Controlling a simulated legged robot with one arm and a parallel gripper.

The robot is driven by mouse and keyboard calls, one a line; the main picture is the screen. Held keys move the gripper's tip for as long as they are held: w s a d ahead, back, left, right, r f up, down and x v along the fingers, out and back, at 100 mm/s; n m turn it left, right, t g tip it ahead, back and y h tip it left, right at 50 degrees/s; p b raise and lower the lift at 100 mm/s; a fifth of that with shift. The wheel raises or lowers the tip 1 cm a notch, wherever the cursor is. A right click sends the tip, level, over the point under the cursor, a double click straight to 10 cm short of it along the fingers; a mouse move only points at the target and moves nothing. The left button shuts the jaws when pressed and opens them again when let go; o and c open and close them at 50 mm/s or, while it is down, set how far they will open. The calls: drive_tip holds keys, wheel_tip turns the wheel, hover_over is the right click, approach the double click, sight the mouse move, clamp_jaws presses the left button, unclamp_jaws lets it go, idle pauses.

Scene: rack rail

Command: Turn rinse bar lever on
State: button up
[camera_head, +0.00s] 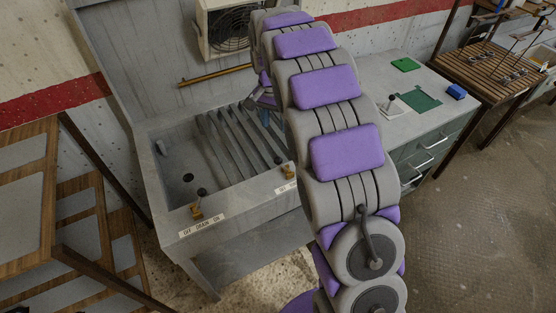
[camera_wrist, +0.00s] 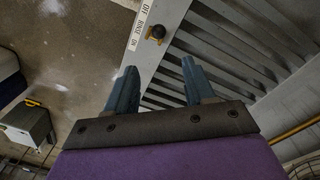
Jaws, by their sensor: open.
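The rinse lever, with a black knob (camera_wrist: 157,32) on a small yellow base, stands beside a white label (camera_wrist: 139,24) reading OFF RINSE ON. In the head view its knob (camera_head: 278,160) is on the sink's front rim, just left of my arm; its label is partly hidden. My gripper (camera_wrist: 159,70) is open and empty, its two blue-grey fingers pointing toward the lever. The knob lies beyond the fingertips, roughly centred between them and apart from them. In the head view the gripper (camera_head: 264,104) is mostly hidden by my arm, over the slatted part of the sink.
A similar drain lever (camera_head: 201,193) stands at the left of the sink's rim (camera_head: 240,208). A brass pipe (camera_head: 214,75) runs along the back wall. A counter (camera_head: 408,125) with green items stands right of my arm, and a wooden shelf (camera_head: 30,200) is at the left.

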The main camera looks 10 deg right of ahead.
sight(278, 160)
drive_tip(key=f+b, duration=0.1)
drive_tip(key=f, duration=0.4)
drive_tip(key=f+b, duration=0.1)
drive_tip(key=f, duration=1.1)
drive_tip(key=shift+s+d+b, duration=0.35)
drive_tip(key=shift+d+b, duration=0.05)
drive_tip(key=shift+c, duration=0.3)
clamp_jaws()
